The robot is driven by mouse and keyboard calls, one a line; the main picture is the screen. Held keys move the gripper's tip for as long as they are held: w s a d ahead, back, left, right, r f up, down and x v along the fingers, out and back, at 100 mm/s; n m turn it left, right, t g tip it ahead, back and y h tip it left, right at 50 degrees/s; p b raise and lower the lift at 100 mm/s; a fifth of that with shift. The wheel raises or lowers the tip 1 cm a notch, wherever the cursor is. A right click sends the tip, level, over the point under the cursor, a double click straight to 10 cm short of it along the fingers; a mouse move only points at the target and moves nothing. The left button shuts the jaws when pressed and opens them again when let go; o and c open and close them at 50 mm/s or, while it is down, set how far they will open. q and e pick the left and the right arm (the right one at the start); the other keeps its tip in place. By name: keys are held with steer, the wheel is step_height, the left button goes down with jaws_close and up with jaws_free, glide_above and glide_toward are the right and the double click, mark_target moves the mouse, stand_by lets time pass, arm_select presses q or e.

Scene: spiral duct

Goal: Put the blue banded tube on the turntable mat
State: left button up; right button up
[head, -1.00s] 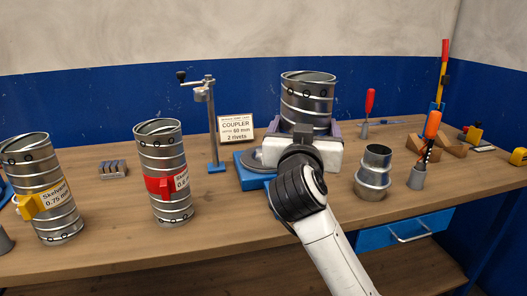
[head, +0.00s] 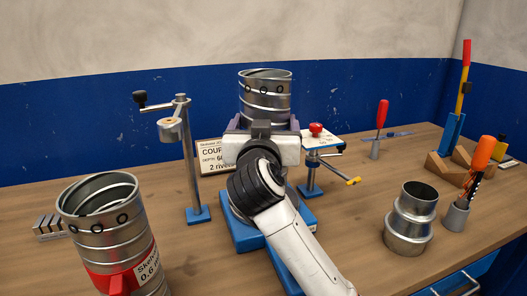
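A ribbed metal tube (head: 265,96) stands upright in the middle of the head view, behind my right gripper (head: 262,124). The gripper's purple fingers lie along both sides of the tube and appear shut on it. The tube's lower part and any coloured band are hidden by the gripper, so I cannot confirm that it is the blue banded one. Below is a blue base (head: 243,238), which looks like the turntable's. Its top and mat are mostly hidden by my arm, and I cannot tell whether the tube touches it. My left gripper is not in view.
A red banded tube (head: 103,230) stands at front left. A post with a crank (head: 189,160) and a sign (head: 215,160) are left of the base. A red-knobbed stand (head: 316,150) is close on its right. A metal reducer (head: 410,220) stands further right.

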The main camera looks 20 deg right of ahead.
steer(key=shift+w+f, duration=0.1)
steer(key=shift+f, duration=2.15)
steer(key=o, duration=1.4)
steer(key=shift+f, duration=0.1)
steer(key=shift+c, duration=0.2)
steer(key=v, duration=1.2)
